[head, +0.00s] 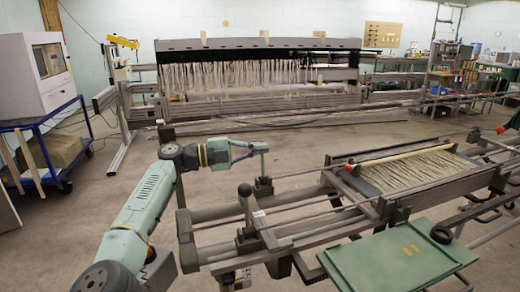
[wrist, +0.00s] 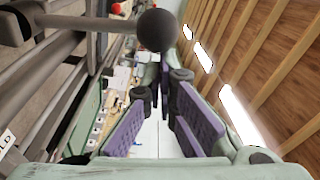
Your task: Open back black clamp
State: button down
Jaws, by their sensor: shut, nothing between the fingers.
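The back black clamp (head: 263,187) is a dark block on the frame at the left end of the small loom, with a thin upright lever. The lever's top is beside my gripper (head: 252,148) in the head view, where its knob is hard to make out. In the wrist view the lever ends in a round dark knob (wrist: 157,30), with its rod running off to the left. My gripper's purple-padded fingers (wrist: 165,78) come together just below the knob in that picture. They are shut and empty; whether they touch the knob cannot be told.
A front clamp lever with a black knob (head: 244,189) stands nearer the camera. The loom's threads (head: 415,170) stretch to the right, and a green panel (head: 385,262) lies in front. A large loom (head: 255,95) stands behind, with open floor between.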

jog(key=shift+a, duration=0.15)
dwell(0.4)
jog(key=v, duration=0.7)
